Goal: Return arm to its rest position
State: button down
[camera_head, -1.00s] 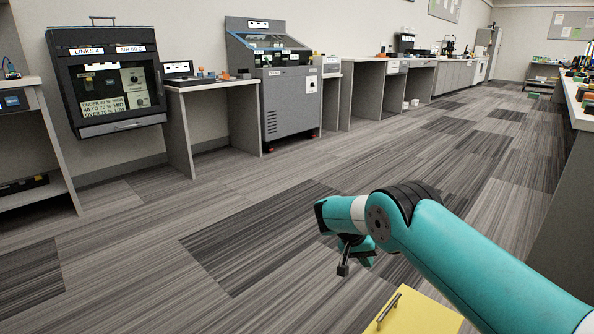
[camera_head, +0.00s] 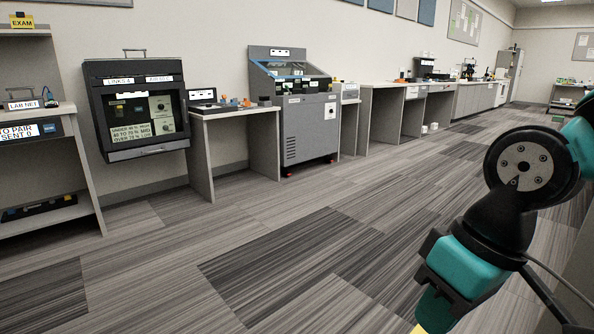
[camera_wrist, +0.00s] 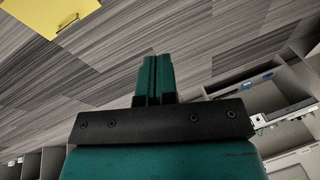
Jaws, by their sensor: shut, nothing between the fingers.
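My gripper (camera_wrist: 154,62) shows in the wrist view as two teal fingers pressed together, with nothing between them. They point over the striped carpet. In the head view my arm (camera_head: 518,168) is at the right edge, bent at a black joint with a round grey plate. Its teal lower end (camera_head: 468,268) hangs down near the bottom of the picture. The fingertips cannot be made out clearly there.
A yellow panel (camera_wrist: 50,14) with a dark handle is at upper left in the wrist view, apart from the fingers. Desks (camera_head: 237,114) and a grey machine (camera_head: 305,125) line the wall. The carpet (camera_head: 270,225) is clear.

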jog(key=s+r+n+p, duration=0.1)
jog(key=s+r+p, duration=0.1)
jog(key=s, duration=0.4)
notch_tip(320, 180, up, 37)
jog(key=p, duration=3.6)
jog(key=shift+w+a+y, duration=0.15)
jog(key=shift+w+y, duration=0.2)
jog(key=shift+y, duration=0.05)
jog(key=shift+f, duration=0.1)
